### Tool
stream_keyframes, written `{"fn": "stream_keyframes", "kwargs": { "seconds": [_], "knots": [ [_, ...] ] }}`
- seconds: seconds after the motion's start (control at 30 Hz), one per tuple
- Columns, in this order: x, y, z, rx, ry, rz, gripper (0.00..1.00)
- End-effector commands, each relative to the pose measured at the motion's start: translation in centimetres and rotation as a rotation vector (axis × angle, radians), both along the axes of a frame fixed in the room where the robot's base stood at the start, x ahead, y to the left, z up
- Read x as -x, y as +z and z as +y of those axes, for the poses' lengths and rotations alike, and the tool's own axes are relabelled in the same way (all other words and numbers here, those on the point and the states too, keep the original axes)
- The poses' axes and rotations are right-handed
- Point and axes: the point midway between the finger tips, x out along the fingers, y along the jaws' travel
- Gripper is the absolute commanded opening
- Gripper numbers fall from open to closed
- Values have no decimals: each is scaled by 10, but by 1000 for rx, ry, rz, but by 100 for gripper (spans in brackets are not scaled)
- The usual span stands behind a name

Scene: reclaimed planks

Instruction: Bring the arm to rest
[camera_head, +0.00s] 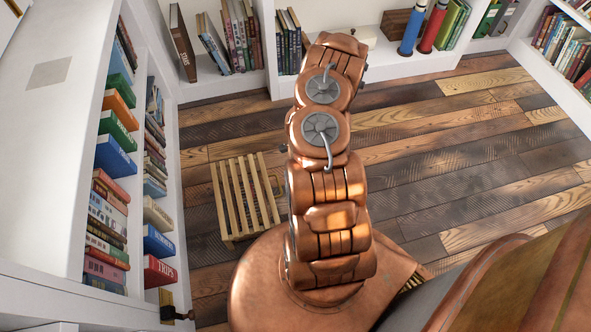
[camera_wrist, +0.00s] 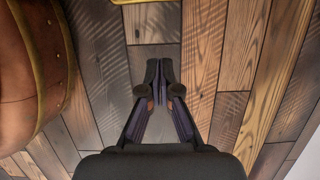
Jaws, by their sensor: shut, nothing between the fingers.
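My gripper (camera_wrist: 160,72) shows in the wrist view, dark, with its two fingers together and nothing between them. It hangs over the bare plank floor (camera_wrist: 235,75). In the head view my copper arm stands folded up in the middle of the picture, and my gripper is hidden there.
White bookshelves (camera_head: 150,120) line the left side, with several books. More shelves (camera_head: 400,62) run along the back, holding books, a blue cylinder (camera_head: 412,28) and a red one (camera_head: 434,27). A slatted wooden stool (camera_head: 243,196) stands left of my arm. Floor to the right is clear.

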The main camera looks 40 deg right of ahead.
Motion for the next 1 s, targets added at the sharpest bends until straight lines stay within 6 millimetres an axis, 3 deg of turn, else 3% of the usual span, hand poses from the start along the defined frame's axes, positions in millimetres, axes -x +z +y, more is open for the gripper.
{"fn": "stream_keyframes", "kwargs": {
  "seconds": [0.1, 0.47, 0.57, 0.67, 1.0],
  "knots": [
    [2, 12, -3, -1, -1, 1, 0],
    [3, 16, -4, -1, -1, 1, 0],
    [-2, 26, -1, -2, 16, -8, 0],
    [-17, 51, 7, -7, 67, -32, 0],
    [-74, 189, 72, -35, 386, -149, 0]
  ]
}}
